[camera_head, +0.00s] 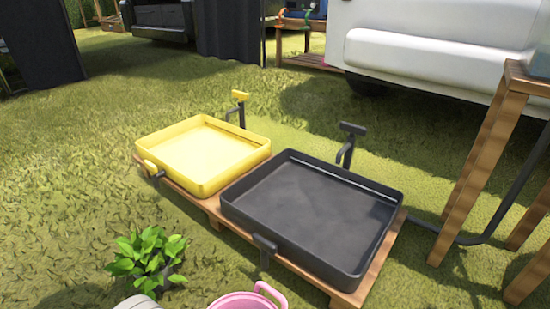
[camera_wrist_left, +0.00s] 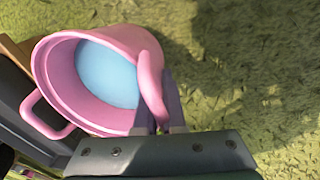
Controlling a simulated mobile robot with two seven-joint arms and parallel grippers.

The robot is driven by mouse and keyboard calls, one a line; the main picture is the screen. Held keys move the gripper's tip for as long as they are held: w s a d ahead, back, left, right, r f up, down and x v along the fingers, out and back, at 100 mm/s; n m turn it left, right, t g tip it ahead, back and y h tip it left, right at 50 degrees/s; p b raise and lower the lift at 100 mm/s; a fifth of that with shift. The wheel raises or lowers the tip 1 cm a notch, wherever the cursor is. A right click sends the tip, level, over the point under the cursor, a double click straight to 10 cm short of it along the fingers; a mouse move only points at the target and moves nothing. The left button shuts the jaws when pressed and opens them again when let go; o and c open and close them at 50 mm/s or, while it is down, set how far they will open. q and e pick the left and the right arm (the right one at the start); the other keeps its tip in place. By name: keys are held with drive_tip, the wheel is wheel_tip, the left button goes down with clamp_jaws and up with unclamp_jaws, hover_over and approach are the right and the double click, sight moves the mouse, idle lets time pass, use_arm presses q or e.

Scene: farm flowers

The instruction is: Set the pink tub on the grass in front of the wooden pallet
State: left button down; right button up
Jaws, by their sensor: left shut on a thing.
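The pink tub (camera_head: 240,301) shows at the bottom edge of the head view, near the front side of the wooden pallet (camera_head: 346,299). Only its rim and one handle show there. In the left wrist view the tub (camera_wrist_left: 112,48) has a light blue inside and two loop handles. My left gripper (camera_wrist_left: 160,108) is shut on the handle nearest to it. Whether the tub's base touches the grass cannot be told. My right gripper is in neither view.
A yellow tray (camera_head: 200,150) and a black tray (camera_head: 310,212) fill the pallet. A leafy green plant (camera_head: 148,255) stands left of the tub. A wooden stand (camera_head: 478,170) is at the right. Open grass (camera_head: 60,205) lies at the left.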

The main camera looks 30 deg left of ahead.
use_arm(q)
wheel_tip(320, 180, down, 4)
drive_tip(key=b, duration=0.3)
drive_tip(key=shift+w+f+b, duration=0.1)
drive_tip(key=shift+f+b, duration=0.05)
drive_tip(key=shift+b, duration=0.25)
drive_tip(key=shift+r, duration=0.2)
drive_tip(key=shift+f, duration=0.15)
drive_tip(key=c, duration=1.4)
unclamp_jaws()
drive_tip(key=shift+c, duration=0.2)
drive_tip(key=o, duration=0.4)
drive_tip(key=shift+o, duration=0.2)
